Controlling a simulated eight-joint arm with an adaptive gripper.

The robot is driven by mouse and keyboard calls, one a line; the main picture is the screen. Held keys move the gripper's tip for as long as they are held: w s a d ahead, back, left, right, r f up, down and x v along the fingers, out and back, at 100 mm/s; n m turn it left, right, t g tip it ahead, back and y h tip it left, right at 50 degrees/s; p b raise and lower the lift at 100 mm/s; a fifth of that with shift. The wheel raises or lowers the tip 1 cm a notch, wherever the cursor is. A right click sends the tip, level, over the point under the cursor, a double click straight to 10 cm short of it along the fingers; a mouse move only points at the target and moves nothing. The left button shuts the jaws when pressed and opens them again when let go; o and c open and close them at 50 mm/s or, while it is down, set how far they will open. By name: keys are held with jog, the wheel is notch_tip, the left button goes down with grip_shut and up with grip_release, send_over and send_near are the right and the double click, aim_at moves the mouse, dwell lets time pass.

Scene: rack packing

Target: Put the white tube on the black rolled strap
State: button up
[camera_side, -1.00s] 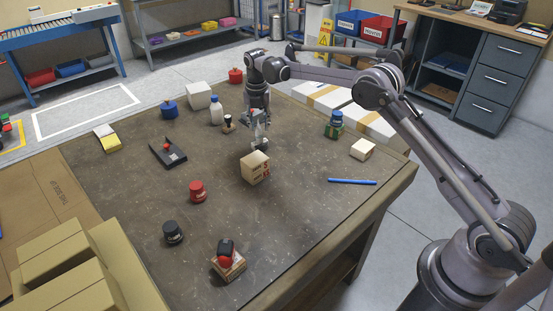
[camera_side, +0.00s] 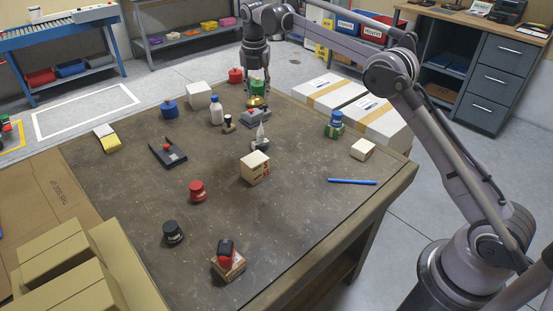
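A small white pointed tube (camera_side: 261,131) stands upright near the middle of the table, just behind a printed wooden block. A low greyish-dark piece (camera_side: 260,146) shows at its foot; I cannot tell whether this is the black rolled strap or whether the tube rests on it. My gripper (camera_side: 257,92) is above and behind the tube, clear of it. Its fingers are apart, with a green item (camera_side: 258,87) visible between them, which looks to be behind rather than held.
The wooden block (camera_side: 255,168) stands in front of the tube. A stamp (camera_side: 228,124), a white bottle (camera_side: 216,110) and a grey item (camera_side: 254,118) are close behind it. A blue pen (camera_side: 352,182) lies at right.

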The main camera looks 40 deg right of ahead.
jog(key=s+a+r+m+t, duration=0.1)
jog(key=s+r+m+t, duration=0.1)
jog(key=s+r+m, duration=0.45)
jog(key=s+a+r+m+t, duration=0.1)
jog(key=s+a+r+m, duration=0.15)
jog(key=s+m, duration=0.6)
jog(key=s+f+m+t, duration=0.1)
jog(key=s+f+m, duration=0.2)
jog(key=s, duration=0.4)
jog(key=s+f+m+t, duration=0.1)
jog(key=s+f+m, duration=0.2)
jog(key=s, duration=0.4)
jog(key=s+f+m+t+y, duration=0.1)
jog(key=s+f+m, duration=0.2)
jog(key=s+m, duration=0.2)
jog(key=shift+s+a+f+m, duration=0.15)
jog(key=shift+s+a+m, duration=0.25)
jog(key=shift+s, duration=0.9)
